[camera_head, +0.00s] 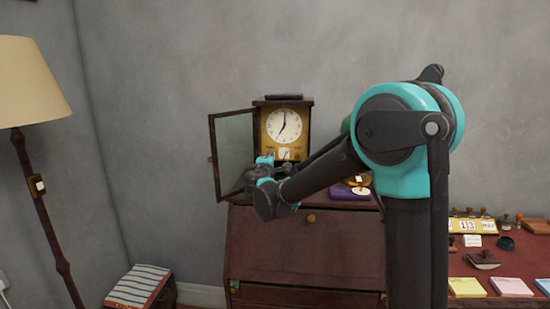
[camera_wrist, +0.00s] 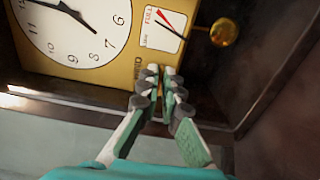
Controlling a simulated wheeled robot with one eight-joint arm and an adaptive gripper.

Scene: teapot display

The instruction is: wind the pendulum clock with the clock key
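The pendulum clock (camera_head: 284,101) stands on a dark wooden bureau, its glass door (camera_head: 236,150) swung open to the left. In the wrist view its white dial (camera_wrist: 75,30) is tilted. Beside it are a small gauge (camera_wrist: 165,24) marked FULL, with a red and a dark needle, and a round brass pendulum bob (camera_wrist: 224,32). My gripper (camera_wrist: 161,72) is in front of the gold face plate, its fingertips close together over the partly covered lettering below the gauge. I cannot make out the clock key; anything between the fingertips is hidden.
The bureau (camera_head: 305,245) is under the clock. A purple item (camera_head: 345,192) lies right of the clock, partly behind my arm. A red table (camera_head: 520,262) with note pads and stamps is at right. A floor lamp (camera_head: 30,85) and a striped stool (camera_head: 140,285) are at left.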

